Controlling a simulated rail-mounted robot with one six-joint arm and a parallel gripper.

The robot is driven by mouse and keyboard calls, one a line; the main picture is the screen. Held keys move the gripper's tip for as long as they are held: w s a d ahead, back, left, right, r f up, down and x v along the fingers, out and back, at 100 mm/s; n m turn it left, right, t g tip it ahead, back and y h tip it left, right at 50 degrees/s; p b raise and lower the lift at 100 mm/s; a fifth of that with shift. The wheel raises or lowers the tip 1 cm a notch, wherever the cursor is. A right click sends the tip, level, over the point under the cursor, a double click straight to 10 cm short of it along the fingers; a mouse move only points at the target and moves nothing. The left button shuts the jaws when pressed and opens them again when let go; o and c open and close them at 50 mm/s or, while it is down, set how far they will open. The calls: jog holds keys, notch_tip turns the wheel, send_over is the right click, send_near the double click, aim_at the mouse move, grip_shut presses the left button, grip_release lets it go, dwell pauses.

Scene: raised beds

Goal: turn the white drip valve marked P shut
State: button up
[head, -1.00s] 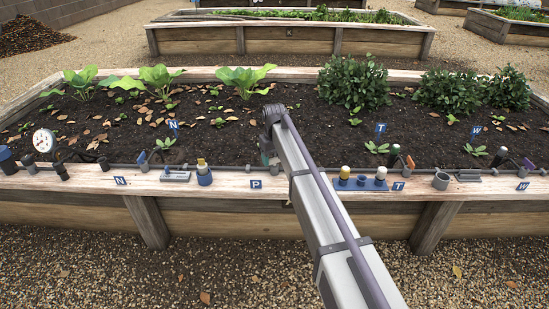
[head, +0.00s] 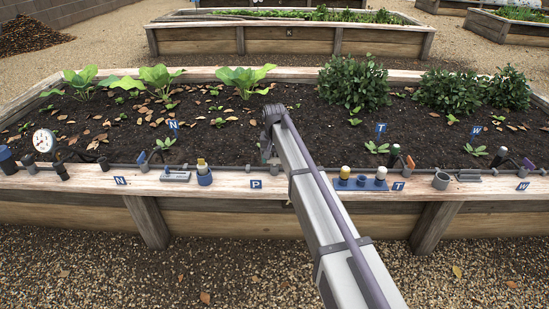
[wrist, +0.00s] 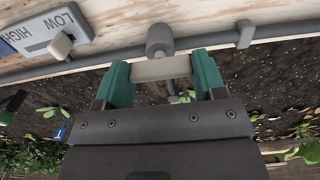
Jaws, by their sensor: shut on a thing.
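The white drip valve's pale bar handle (wrist: 161,68) shows in the wrist view, lying across between the two green fingers of my gripper (wrist: 163,80). The fingers press on its two ends, and the bar lies roughly along the line of the grey pipe. A grey round fitting (wrist: 160,40) sits just beyond it. In the head view my gripper (head: 268,152) is over the bed's front edge, partly hidden by my arm, and the valve cannot be made out. The P tag (head: 256,184) is on the front plank just below it.
A grey drip pipe (wrist: 285,29) runs along the plank. A LOW/HIGH plate (wrist: 48,32) with a pale knob is close by in the wrist view.

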aim_at(274, 158)
jog(key=o, duration=0.9)
notch_tip(274, 158, up, 11)
jog(key=p, duration=1)
jog(key=shift+f+p, duration=0.15)
jog(key=shift+p, duration=0.25)
